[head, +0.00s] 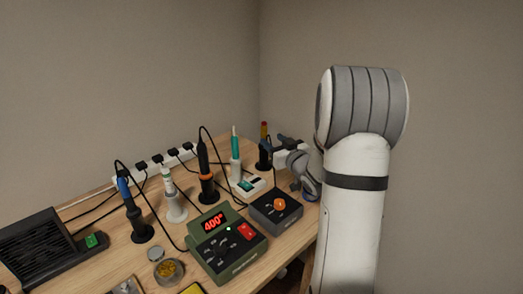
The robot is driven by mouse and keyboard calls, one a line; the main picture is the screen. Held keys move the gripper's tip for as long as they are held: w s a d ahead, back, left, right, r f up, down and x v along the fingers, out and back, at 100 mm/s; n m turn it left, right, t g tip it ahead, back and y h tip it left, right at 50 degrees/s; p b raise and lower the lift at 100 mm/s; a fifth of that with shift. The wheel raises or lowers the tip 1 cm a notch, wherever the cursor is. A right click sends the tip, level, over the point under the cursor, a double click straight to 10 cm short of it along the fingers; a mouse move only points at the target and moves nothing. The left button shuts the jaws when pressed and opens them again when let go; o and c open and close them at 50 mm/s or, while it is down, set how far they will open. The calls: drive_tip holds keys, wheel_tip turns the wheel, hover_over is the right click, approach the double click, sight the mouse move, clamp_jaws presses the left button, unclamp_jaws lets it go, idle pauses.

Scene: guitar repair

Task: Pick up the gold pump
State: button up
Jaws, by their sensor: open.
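A slim upright tool with an amber-gold top (264,129) stands at the back right of the bench, in a dark stand. It looks like the gold pump, but it is small and its lower part is partly covered by my gripper, so I cannot be sure. My gripper (278,146) is at the end of my arm, close to this tool's right side, with dark fingers pointing left. It is open and appears empty. I cannot tell whether the fingers touch the tool or lie around it.
Nearby stand a teal tool (235,142), a black-and-orange iron (204,158) and a grey box with an orange knob (275,207). A green station (228,245) shows 400°. Further left are a white tool (168,180), a blue-handled iron (124,188), cables and a black unit (40,250).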

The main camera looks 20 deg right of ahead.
sight(265, 133)
drive_tip(key=w, duration=0.2)
drive_tip(key=w+a, duration=0.1)
drive_tip(key=w, duration=0.2)
drive_tip(key=w+r, duration=0.1)
drive_tip(key=w, duration=0.1)
drive_tip(key=shift+w+a, duration=0.25)
drive_tip(key=shift+a, duration=0.05)
drive_tip(key=shift+c, duration=0.4)
clamp_jaws()
